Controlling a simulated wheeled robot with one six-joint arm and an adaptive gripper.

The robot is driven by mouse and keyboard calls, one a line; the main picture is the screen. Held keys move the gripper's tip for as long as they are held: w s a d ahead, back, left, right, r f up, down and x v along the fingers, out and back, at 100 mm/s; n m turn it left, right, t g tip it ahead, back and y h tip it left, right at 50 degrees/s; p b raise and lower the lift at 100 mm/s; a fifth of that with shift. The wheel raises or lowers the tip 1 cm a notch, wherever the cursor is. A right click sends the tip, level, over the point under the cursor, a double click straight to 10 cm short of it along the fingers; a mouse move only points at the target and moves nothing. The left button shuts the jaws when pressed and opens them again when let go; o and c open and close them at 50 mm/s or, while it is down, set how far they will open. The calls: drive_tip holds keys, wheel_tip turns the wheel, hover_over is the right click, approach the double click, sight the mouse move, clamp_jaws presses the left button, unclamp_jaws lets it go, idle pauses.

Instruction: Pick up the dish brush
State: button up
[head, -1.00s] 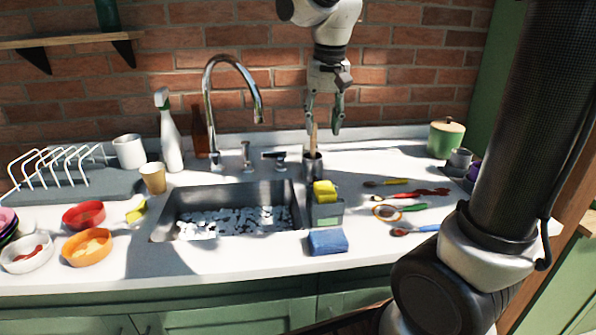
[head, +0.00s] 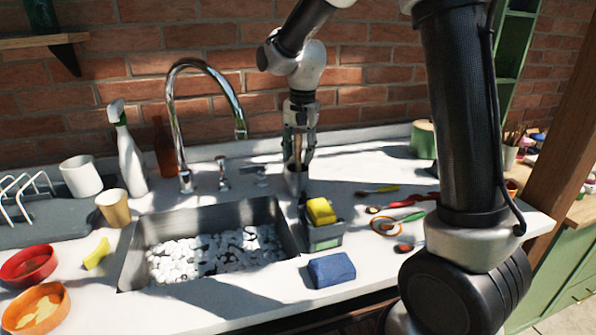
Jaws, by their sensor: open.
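The dish brush (head: 298,149) stands upright in a dark metal cup (head: 296,180) behind the sponge caddy. Only part of its wooden handle shows; its lower end is hidden in the cup. My gripper (head: 299,157) points down over the cup, with its open fingers on either side of the handle. I cannot tell whether either finger touches the handle.
A caddy (head: 323,236) with a yellow sponge (head: 320,211) stands in front of the cup, and a blue cloth (head: 331,270) lies before it. The faucet (head: 184,130) and sink (head: 130,262) are left. Several utensils (head: 403,215) lie right.

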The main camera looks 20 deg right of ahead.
drive_tip(key=shift+a+f, duration=0.1)
drive_tip(key=shift+f, duration=0.8)
clamp_jaws()
wheel_tip(320, 180, up, 10)
drive_tip(key=shift+r, duration=0.1)
